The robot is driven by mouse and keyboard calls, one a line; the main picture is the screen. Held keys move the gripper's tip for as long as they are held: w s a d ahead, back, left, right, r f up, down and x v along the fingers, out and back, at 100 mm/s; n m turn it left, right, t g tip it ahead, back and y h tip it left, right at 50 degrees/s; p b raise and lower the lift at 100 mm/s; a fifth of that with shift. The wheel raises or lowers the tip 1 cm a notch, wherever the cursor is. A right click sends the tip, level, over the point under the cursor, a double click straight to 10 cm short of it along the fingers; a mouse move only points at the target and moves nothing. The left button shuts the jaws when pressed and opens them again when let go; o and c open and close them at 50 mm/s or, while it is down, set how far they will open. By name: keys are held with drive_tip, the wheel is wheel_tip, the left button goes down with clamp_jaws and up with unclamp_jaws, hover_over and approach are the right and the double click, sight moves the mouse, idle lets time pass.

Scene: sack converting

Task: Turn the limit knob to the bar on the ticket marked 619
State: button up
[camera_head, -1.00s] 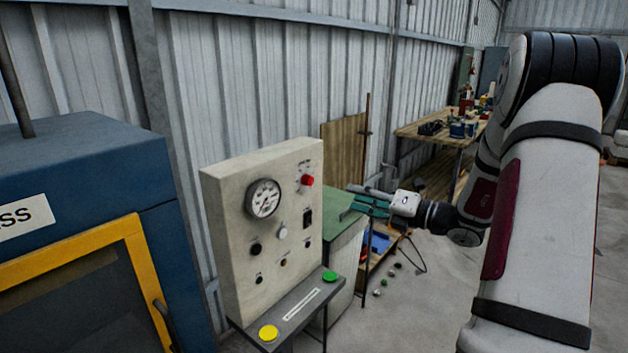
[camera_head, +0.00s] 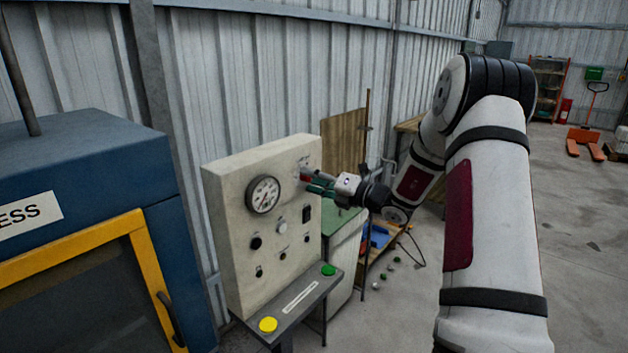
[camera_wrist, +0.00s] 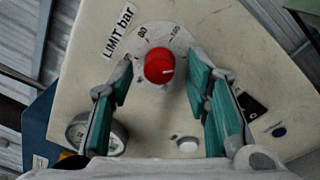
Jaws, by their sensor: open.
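The limit knob (camera_wrist: 159,67) is red and round, with a white pointer line towards the right in the wrist view. It sits on a pale dial plate with small numerals, under the label "LIMIT bar" (camera_wrist: 118,34). My gripper (camera_wrist: 160,80) is open, its green fingers on either side of the knob, with a visible gap on each side. I cannot tell how deep they reach. In the head view my gripper (camera_head: 310,184) is at the upper right of the cream control panel (camera_head: 232,215) and mostly hides the knob. I make out no ticket marked 619.
The panel carries a pressure gauge (camera_head: 263,194), a black switch and several small buttons. Below it is a shelf with a yellow button (camera_head: 268,325) and a green button (camera_head: 328,270). A blue press (camera_head: 90,165) stands at left; a green-topped cabinet (camera_head: 345,250) stands behind.

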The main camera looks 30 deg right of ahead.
drive_tip(key=shift+w, duration=0.1)
clamp_jaws()
